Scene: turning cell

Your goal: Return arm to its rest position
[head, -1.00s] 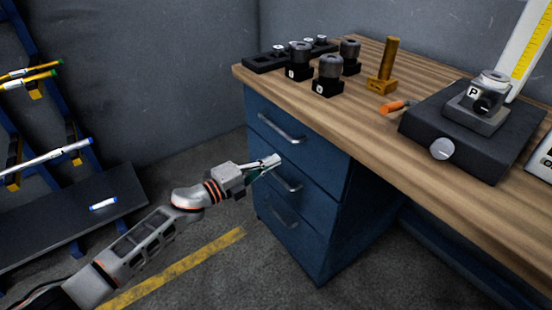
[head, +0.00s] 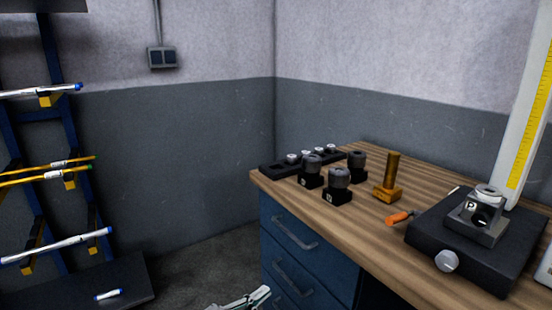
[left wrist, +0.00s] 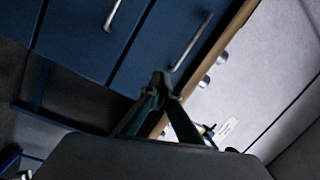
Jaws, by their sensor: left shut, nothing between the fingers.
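My left gripper (head: 258,297) shows only at the bottom edge of the head view, in front of the blue drawer cabinet (head: 318,262). Most of my left arm is out of the picture below. In the left wrist view the fingers (left wrist: 162,80) meet at the tips and hold nothing. Behind them there are the blue drawer fronts (left wrist: 75,40) with their metal handles (left wrist: 190,42). How far the fingertips are from the drawers is hard to tell. My right gripper is not in view.
The wooden bench top (head: 330,215) carries black tool holders (head: 338,187), a brown stand (head: 388,180), an orange-handled tool (head: 400,217) and a dark plate with a block (head: 477,215). A blue rack (head: 55,130) with bars stands left. Floor between is clear.

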